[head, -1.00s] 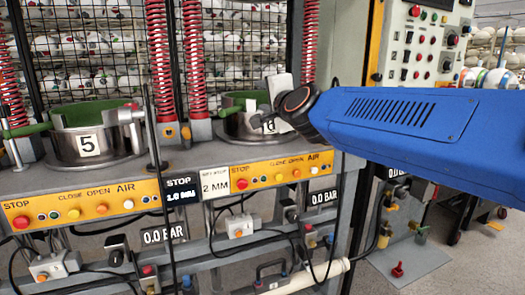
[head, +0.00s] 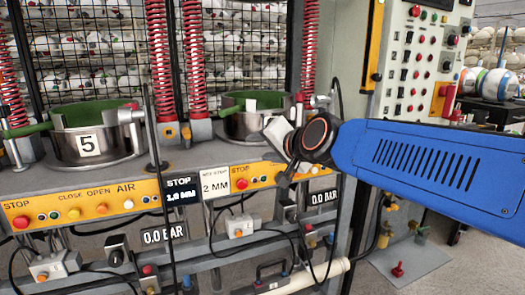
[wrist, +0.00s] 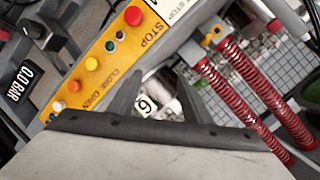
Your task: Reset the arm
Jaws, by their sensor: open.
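My gripper (head: 284,172) is in front of the right press, at the height of its yellow control panel (head: 255,178). The blue arm link reaches it from the right. In the wrist view its two dark fingers (wrist: 157,88) stand apart with nothing held between them. Behind them shows a small white number label (wrist: 146,103), partly covered. The right metal pot (head: 236,127) with a green rim is behind and above my gripper, which hides part of its front. I cannot tell whether anything touches.
The left pot (head: 98,158), labelled 5, sits on the left press. Red springs (head: 192,60) rise beside the pots. A tall button cabinet (head: 415,60) stands behind my arm. Hoses and valves hang below the panels. Open floor shows at the lower right.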

